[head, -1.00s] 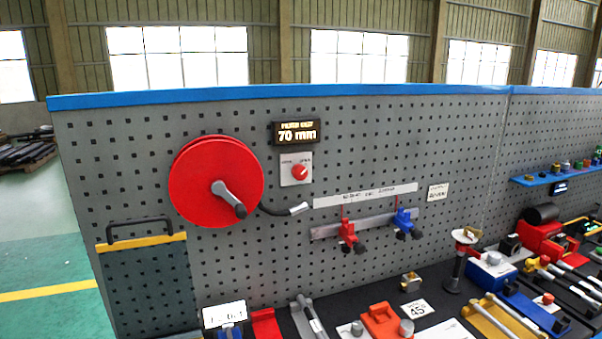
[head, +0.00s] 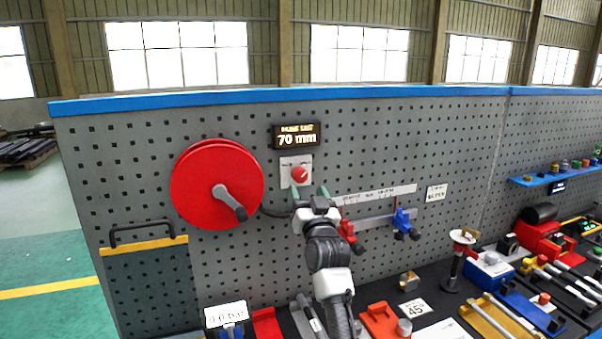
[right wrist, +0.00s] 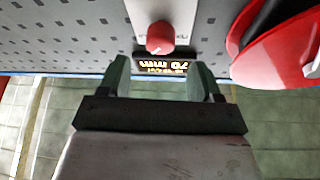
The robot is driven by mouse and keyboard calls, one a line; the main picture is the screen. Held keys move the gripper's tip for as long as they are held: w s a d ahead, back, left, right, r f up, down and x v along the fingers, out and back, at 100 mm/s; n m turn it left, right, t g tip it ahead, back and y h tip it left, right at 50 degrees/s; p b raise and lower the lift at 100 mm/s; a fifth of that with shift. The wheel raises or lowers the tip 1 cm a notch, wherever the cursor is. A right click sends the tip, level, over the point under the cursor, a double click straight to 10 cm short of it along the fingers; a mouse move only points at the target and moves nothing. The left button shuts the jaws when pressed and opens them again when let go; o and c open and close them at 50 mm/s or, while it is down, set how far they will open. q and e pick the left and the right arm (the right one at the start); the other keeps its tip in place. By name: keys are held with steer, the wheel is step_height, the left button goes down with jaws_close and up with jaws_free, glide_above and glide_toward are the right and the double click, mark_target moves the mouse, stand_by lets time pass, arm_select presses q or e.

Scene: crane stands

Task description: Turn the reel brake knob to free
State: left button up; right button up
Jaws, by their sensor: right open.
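The reel brake knob (head: 300,174) is a red round knob on a light plate (head: 284,165) on the pegboard, just below the display. The red reel (head: 205,180) with its grey crank is to its left. My right gripper (head: 310,192) is open and empty just below the knob, with its fingers apart and pointing toward the board. In the right wrist view the knob (right wrist: 159,38) shows beyond and between the open fingers (right wrist: 161,78), not touching them. The left gripper is not in view.
The display (head: 296,135) above the knob reads 70 mm. Red (head: 350,236) and blue (head: 402,222) valves sit on a rail to the right. The bench below holds several tools. The board around the knob is mostly clear.

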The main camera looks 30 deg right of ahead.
mark_target(301, 177)
steer(key=p+x, duration=0.1)
steer(key=x, duration=0.5)
steer(key=shift+w+r+p, duration=0.1)
steer(key=shift+w+p, duration=0.05)
steer(key=shift+p, duration=0.2)
steer(key=c, duration=0.9)
